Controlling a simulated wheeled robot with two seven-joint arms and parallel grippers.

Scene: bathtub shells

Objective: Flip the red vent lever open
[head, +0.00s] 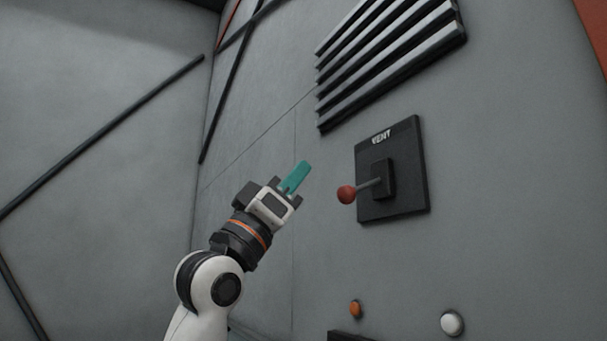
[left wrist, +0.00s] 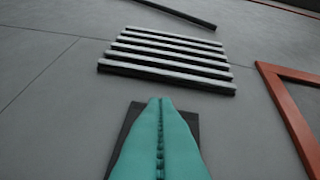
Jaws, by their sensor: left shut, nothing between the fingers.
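The red-knobbed vent lever (head: 346,194) sticks out from a black plate (head: 408,196) marked VENT on the grey wall in the head view. Its stem points out and to the left, slightly downward. My left gripper (head: 304,166), with teal fingers, is left of the knob and apart from it in the picture. Its fingers are shut together with nothing between them. In the left wrist view the shut fingers (left wrist: 160,105) cover most of the dark plate (left wrist: 124,135), and the lever is hidden there. My right gripper is not in view.
A slatted vent (head: 392,55) is on the wall above the plate and also shows in the left wrist view (left wrist: 168,60). An orange button (head: 355,309) and a white button (head: 452,323) are below. An orange frame (left wrist: 290,110) is at right in the wrist view.

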